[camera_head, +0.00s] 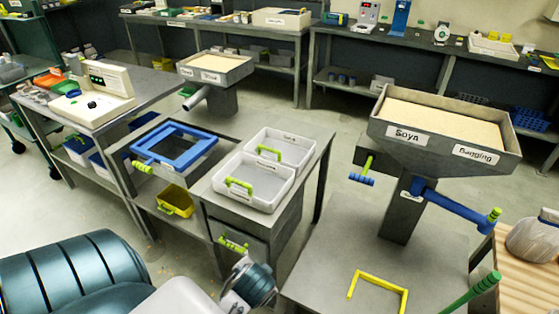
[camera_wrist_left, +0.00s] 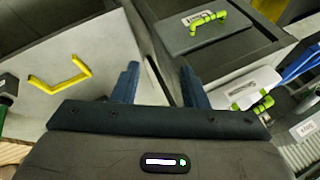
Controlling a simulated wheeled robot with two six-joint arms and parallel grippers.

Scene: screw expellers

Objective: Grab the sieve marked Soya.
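A blue square frame with a green handle, which looks like a sieve (camera_head: 207,152), lies on the grey bench left of centre; its small label is unreadable. The word Soya shows on the front of a grey hopper (camera_head: 430,138) filled with pale grain at the right. My left gripper (camera_wrist_left: 158,75) shows two dark blue fingers spread apart with nothing between them, above the floor and furniture. In the head view, my left arm is at the bottom left and its fingers are not clear. My right gripper is not in view.
Two white trays (camera_head: 251,181) with green handles stand beside the blue frame. A grey cabinet with a green drawer handle (camera_head: 233,243) is below them. A yellow handle (camera_head: 379,288) lies on the hopper's base. A blue-and-green lever (camera_head: 455,205) sticks out from the hopper.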

